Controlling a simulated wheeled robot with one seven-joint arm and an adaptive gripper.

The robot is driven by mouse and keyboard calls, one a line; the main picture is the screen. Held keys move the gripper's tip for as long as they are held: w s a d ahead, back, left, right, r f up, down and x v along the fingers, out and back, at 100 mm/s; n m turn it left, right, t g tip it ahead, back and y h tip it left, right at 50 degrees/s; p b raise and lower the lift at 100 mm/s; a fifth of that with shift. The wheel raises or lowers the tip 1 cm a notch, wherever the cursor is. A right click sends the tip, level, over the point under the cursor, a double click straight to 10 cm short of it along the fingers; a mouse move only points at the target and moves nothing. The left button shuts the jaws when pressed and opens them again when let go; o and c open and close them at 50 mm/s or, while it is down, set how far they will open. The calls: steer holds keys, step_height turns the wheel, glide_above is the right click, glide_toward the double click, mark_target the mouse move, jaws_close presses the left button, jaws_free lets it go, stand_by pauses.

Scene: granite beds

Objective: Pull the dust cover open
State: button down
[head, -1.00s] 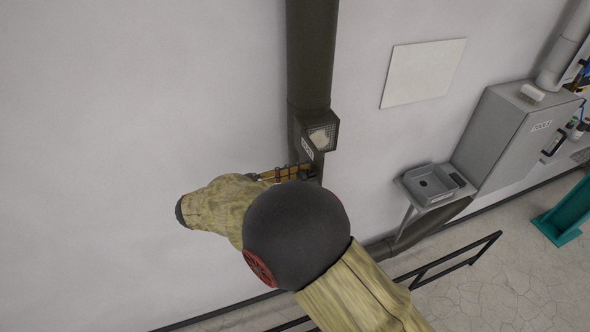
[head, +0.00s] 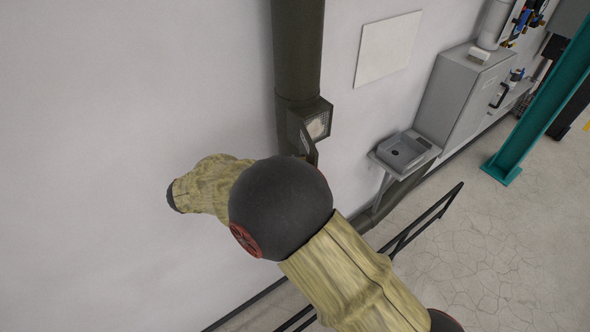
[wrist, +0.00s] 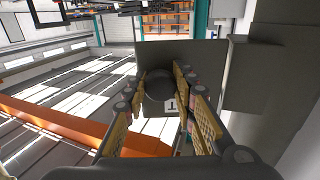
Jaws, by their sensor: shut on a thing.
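The dust cover is a dark flap (head: 309,148) on the box (head: 316,118) fixed to the thick vertical duct in the head view. It stands out from the box at an angle, and a pale grille shows above it. In the wrist view the cover is a grey panel (wrist: 207,58) with a dark round knob (wrist: 160,88) and a partly hidden white label. My gripper (wrist: 160,78) has its yellow-padded fingers on either side of the knob and is shut on it. In the head view my own arm hides the gripper.
The dark duct (head: 297,50) runs down the white wall. To the right are a small grey basin (head: 403,150), a grey cabinet (head: 455,100) and a teal post (head: 535,105). A black rail (head: 425,220) stands low by my arm. The wall at left is bare.

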steer(key=shift+r, duration=0.15)
steer(key=c, duration=1.5)
jaws_free()
steer(key=shift+o, duration=0.2)
step_height(320, 180, up, 10)
steer(key=shift+f, duration=0.1)
